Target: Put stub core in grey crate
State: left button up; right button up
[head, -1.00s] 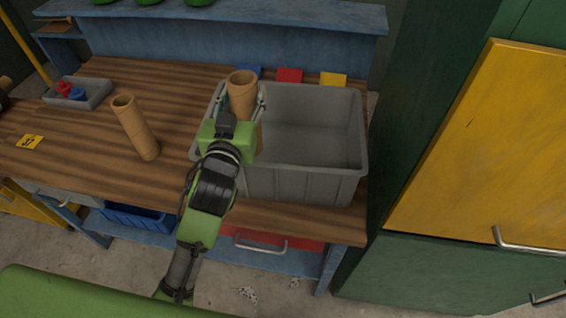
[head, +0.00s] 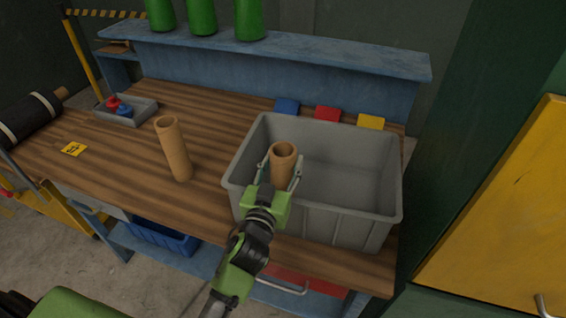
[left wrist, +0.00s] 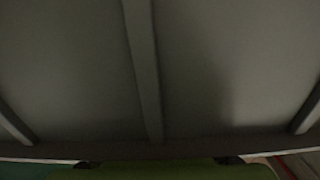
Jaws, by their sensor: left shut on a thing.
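My left gripper (head: 272,180) is shut on a tan cardboard stub core (head: 283,166), held upright with its open end up. In the head view the core shows inside the outline of the grey crate (head: 350,210), near its left front. Its lower end is hidden by the gripper, so I cannot tell whether it touches the crate floor. A dark ribbed grey surface, probably the crate's wall (left wrist: 80,70), fills the left wrist view. A taller cardboard core (head: 173,150) stands on the bench left of the crate. My right gripper is not in view.
The wooden bench (head: 120,155) has free room around the standing core. A small grey tray (head: 135,115) holds red and blue items. Blue, red (head: 327,113) and yellow cards lie behind the crate. A blue shelf (head: 330,58) with green bottles runs along the back.

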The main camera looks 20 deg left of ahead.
pick_arm(q)
jog(key=shift+f, duration=0.15)
jog(key=o, duration=1.6)
jog(key=shift+o, duration=0.2)
jog(key=shift+r, duration=0.25)
jog(key=s+b, duration=0.2)
jog(key=s, duration=1)
jog(key=shift+d+b, duration=0.2)
jog(key=shift+b, duration=0.2)
jog(key=shift+f, duration=0.1)
